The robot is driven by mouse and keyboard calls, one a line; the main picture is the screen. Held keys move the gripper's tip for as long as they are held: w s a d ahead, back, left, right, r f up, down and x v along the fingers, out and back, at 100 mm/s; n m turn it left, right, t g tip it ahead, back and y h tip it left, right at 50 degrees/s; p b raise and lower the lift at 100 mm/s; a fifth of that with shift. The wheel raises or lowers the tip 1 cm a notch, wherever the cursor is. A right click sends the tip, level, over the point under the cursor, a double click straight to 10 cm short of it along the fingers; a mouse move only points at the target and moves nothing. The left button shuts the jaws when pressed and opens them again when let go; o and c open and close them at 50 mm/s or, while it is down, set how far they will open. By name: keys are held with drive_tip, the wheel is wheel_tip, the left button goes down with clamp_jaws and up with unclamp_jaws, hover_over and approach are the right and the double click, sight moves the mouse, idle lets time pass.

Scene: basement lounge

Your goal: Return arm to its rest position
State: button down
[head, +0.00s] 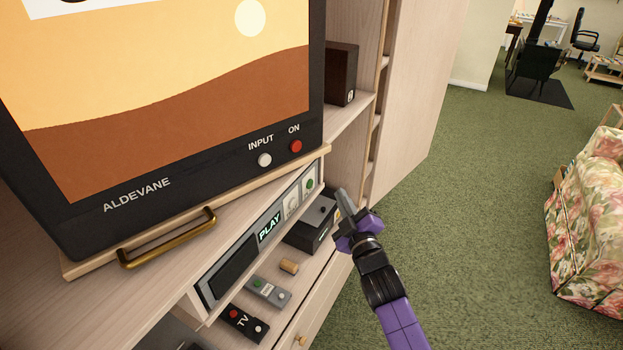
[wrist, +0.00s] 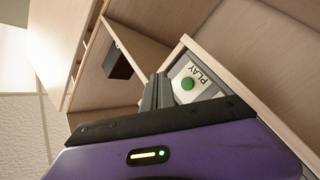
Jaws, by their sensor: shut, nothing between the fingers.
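My gripper (head: 343,203) is purple and grey. In the head view it is raised in front of the right end of the media cabinet (head: 330,290), near the player (head: 237,262) whose display reads PLAY. Its fingers are shut with nothing between them. In the wrist view the shut fingers of my gripper (wrist: 156,92) point toward the cabinet, just left of the green PLAY button (wrist: 187,84). I cannot tell whether the fingertips touch anything. My purple forearm runs down to the bottom of the head view.
A large television (head: 150,195) showing an orange picture stands on the cabinet. Two remotes, one marked TV (head: 243,323), a small cork-like piece (head: 289,266) and a black box (head: 308,232) lie on the shelf below. A floral sofa (head: 590,225) stands right. Green carpet between is clear.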

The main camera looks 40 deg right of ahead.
idle(0.8)
drive_tip(key=s+a+f+m+y+b, duration=0.1)
drive_tip(key=s+a+y, duration=0.1)
drive_tip(key=s+a, duration=0.6)
drive_tip(key=s+a+f+m+g+y+b, duration=0.1)
drive_tip(key=s+a, duration=0.7)
drive_tip(key=s, duration=0.8)
drive_tip(key=s+a+f+m+g+y+b, duration=0.1)
drive_tip(key=s+a+m+y+b, duration=0.1)
drive_tip(key=s+a+y, duration=0.3)
drive_tip(key=s+a+b, duration=0.1)
drive_tip(key=s+a, duration=0.3)
drive_tip(key=s, duration=0.4)
drive_tip(key=shift+m, duration=0.3)
drive_tip(key=shift+a+f, duration=0.15)
